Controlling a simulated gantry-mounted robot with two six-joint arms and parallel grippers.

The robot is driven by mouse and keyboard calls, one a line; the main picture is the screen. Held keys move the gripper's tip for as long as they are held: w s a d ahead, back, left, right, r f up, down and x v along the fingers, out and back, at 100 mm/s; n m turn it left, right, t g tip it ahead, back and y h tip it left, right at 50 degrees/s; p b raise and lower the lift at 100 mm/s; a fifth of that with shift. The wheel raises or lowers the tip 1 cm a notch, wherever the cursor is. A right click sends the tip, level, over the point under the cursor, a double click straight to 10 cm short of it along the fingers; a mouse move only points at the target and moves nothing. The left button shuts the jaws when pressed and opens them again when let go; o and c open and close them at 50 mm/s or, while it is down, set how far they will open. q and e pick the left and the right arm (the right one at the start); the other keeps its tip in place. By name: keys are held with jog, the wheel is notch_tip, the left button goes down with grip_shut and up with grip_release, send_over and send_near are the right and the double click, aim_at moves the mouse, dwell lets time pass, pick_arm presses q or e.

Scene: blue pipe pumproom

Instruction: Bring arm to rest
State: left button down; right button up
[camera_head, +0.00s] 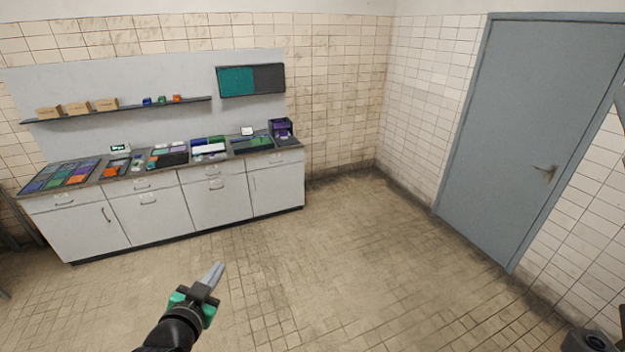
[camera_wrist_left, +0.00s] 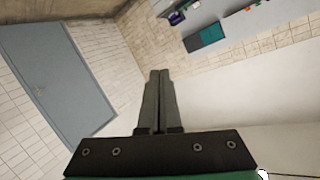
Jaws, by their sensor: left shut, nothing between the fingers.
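My left gripper (camera_head: 213,273) is in the lower middle of the head view, its arm coming in from the bottom left. It is held over the tiled floor, well apart from the counter, and points up and slightly right in the picture. In the left wrist view the two fingers (camera_wrist_left: 158,80) lie together, shut with nothing between them. My right gripper is not in either view.
A white-fronted counter (camera_head: 150,214) with trays and small items stands along the back left wall. Above it are a shelf (camera_head: 130,107) with boxes and a teal-and-grey panel (camera_head: 250,80). A grey-blue door (camera_head: 530,130) is at right. The floor (camera_head: 330,260) between is clear.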

pick_arm(q)
jog(key=s+d+r+t+h, duration=0.1)
jog(key=d+r+t, duration=0.1)
jog(key=r, duration=0.6)
jog(key=d+r+t, duration=0.2)
jog(key=r, duration=0.6)
jog(key=s+d+r+n+t, duration=0.1)
jog(key=s+r+t, duration=0.3)
jog(key=s+r, duration=0.6)
jog(key=s+d+r+n+t+h, duration=0.1)
jog(key=s+r+t, duration=0.3)
jog(key=s+r, duration=0.6)
notch_tip(320, 180, up, 5)
jog(key=shift+s+r+n+t+h, duration=0.1)
jog(key=shift+s+n+t+h, duration=0.2)
jog(key=shift+n, duration=0.4)
jog(key=shift+w, duration=0.1)
